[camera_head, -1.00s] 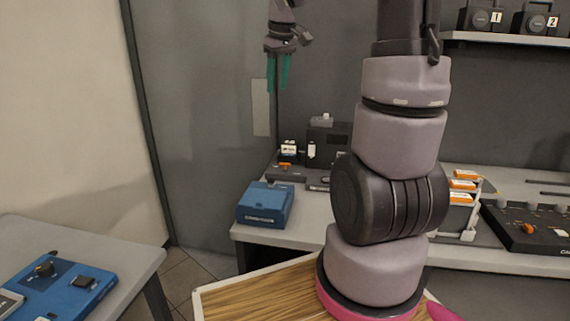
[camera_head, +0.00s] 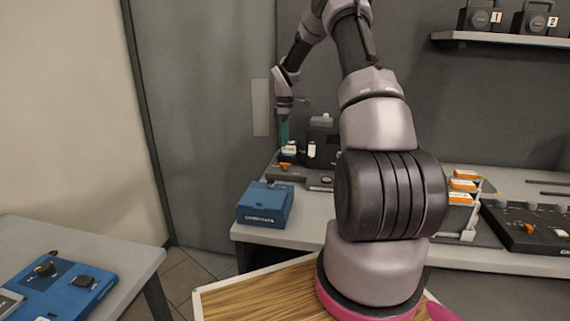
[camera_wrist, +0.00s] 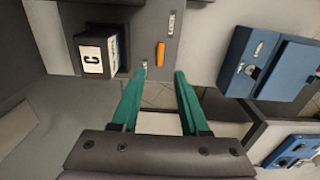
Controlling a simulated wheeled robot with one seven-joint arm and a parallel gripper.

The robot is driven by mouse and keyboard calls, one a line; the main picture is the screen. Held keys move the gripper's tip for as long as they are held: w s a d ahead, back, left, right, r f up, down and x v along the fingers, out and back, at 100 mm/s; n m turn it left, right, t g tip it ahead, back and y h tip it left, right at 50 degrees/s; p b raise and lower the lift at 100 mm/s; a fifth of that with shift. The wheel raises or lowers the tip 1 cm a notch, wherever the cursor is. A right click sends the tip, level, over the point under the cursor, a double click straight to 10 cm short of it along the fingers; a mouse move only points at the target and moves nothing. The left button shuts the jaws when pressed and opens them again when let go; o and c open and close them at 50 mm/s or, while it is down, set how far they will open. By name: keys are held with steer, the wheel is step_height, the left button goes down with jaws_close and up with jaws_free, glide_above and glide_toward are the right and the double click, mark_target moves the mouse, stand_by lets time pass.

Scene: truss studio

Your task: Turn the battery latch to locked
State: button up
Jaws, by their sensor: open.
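The battery latch, an orange lever (camera_wrist: 160,55), sits on a grey base plate beside the battery block. In the head view the orange latch (camera_head: 284,166) shows small on the back table. My gripper (camera_wrist: 161,74) has green fingers, apart and empty, with the latch showing between and just beyond the tips. In the head view my gripper (camera_head: 284,141) points down above the latch area. I cannot tell the exact height gap. Small pale marks lie on the plate near the latch.
A blue box (camera_head: 265,204) stands at the table's front left, and also shows in the wrist view (camera_wrist: 270,62). A dark device (camera_head: 323,150) stands behind the latch. An orange-topped rack (camera_head: 462,190) is to the right. A blue panel (camera_head: 62,283) lies on the left table.

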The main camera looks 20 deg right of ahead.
mark_target(285, 166)
step_height(285, 166, down, 10)
steer(key=shift+f, duration=0.25)
stand_by(0.3)
jaws_close()
